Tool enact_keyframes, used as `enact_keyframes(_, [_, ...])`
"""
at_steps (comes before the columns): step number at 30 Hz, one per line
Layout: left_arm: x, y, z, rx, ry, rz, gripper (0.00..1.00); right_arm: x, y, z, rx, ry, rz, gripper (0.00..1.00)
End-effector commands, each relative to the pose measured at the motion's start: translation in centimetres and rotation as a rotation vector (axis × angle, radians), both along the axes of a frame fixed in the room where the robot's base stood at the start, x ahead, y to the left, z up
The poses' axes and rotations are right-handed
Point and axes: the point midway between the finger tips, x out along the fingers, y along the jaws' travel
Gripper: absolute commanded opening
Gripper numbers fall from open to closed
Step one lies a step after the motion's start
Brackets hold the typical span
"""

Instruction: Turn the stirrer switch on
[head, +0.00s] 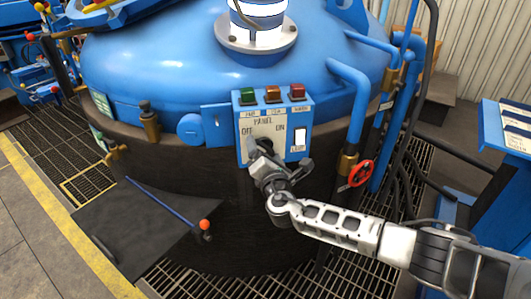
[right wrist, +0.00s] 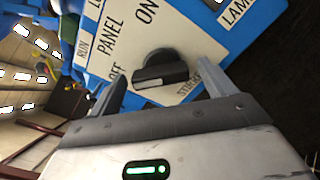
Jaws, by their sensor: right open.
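The blue control box (head: 242,101) with its white panel plate (head: 270,122) is on the dark lower wall of the big furnace vessel. The plate reads PANEL, OFF and ON. The stirrer switch is a round black knob (right wrist: 155,68) with a raised grip, seen in the right wrist view; the grip's left end lies next to the OFF mark. A partly covered label (right wrist: 187,85) beside it starts with "STIR". My right gripper (head: 281,160) is open in front of the plate; in the wrist view its fingers (right wrist: 162,88) stand on either side of the knob, with gaps visible. My left gripper is out of view.
Green (head: 247,96), orange (head: 272,94) and red (head: 297,91) buttons top the box. A white lamp (head: 299,138) is at its right. A red valve wheel (head: 361,173) and blue pipes stand to the right. A lever with an orange ball (head: 205,225) sticks out lower left.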

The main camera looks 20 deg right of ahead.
Motion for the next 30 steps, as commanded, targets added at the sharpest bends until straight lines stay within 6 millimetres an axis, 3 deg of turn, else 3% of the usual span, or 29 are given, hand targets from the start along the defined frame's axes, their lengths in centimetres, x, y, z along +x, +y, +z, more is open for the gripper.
enact_keyframes(3, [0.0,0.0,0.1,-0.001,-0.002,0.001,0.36,0.0,0.0,0.0,0.000,0.000,0.000,0.83])
enact_keyframes(8, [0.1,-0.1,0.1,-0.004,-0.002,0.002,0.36,0.0,0.0,0.0,0.000,0.000,0.000,0.41])
enact_keyframes(9, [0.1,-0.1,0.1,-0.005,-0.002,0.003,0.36,0.0,0.0,0.0,0.000,0.000,0.000,0.38])
enact_keyframes(20, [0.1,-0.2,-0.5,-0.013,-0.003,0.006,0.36,-0.1,0.0,-0.3,0.047,-0.003,-0.001,0.38])
enact_keyframes(30, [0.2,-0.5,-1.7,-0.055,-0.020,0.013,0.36,-0.1,0.0,-0.6,0.284,-0.029,0.000,0.38])
